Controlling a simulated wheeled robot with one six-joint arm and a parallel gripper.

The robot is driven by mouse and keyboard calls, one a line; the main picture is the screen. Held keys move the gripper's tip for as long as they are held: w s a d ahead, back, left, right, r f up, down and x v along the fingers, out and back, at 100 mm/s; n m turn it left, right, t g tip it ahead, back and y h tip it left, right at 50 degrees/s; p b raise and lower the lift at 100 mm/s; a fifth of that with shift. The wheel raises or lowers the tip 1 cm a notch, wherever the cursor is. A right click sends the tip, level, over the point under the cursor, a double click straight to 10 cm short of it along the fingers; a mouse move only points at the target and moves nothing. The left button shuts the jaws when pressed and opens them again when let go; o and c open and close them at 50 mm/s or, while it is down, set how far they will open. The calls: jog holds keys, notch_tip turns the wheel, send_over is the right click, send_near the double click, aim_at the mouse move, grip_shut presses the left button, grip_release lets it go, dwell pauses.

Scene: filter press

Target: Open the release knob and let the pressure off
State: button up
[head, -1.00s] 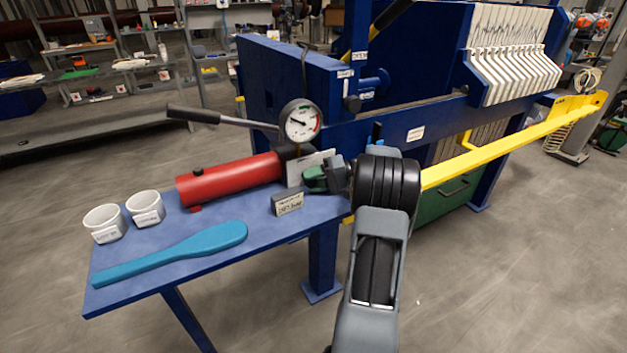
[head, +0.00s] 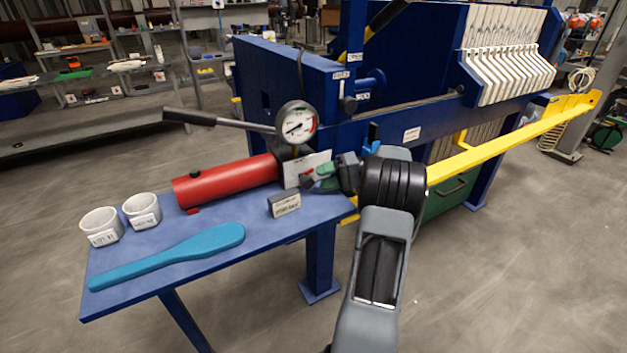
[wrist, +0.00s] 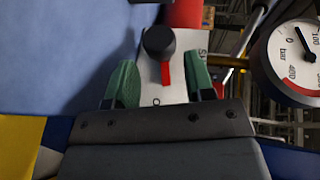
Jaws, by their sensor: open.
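The release knob (wrist: 160,42) is black and round with a red pointer. It sits on a white plate (wrist: 190,80), its pointer directed toward the "O" mark. My gripper (wrist: 160,72) is open; its green fingers stand apart on either side of the pointer, with no visible contact on the knob. In the head view my gripper (head: 323,177) is just in front of the plate (head: 306,167), at the right end of the red pump cylinder (head: 225,182). The pressure gauge (head: 297,122) has its needle toward the lower left; the gauge also shows in the wrist view (wrist: 300,58).
The pump lever (head: 215,120) sticks out left above the cylinder. A labelled block (head: 285,204), two white cups (head: 102,226) and a blue paddle (head: 170,257) are on the blue table (head: 125,293). The blue press frame (head: 295,85) stands behind; a yellow bar (head: 510,142) extends right.

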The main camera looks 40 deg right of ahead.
jog(key=v, duration=0.9)
jog(key=shift+p, duration=0.4)
jog(key=shift+d, duration=0.1)
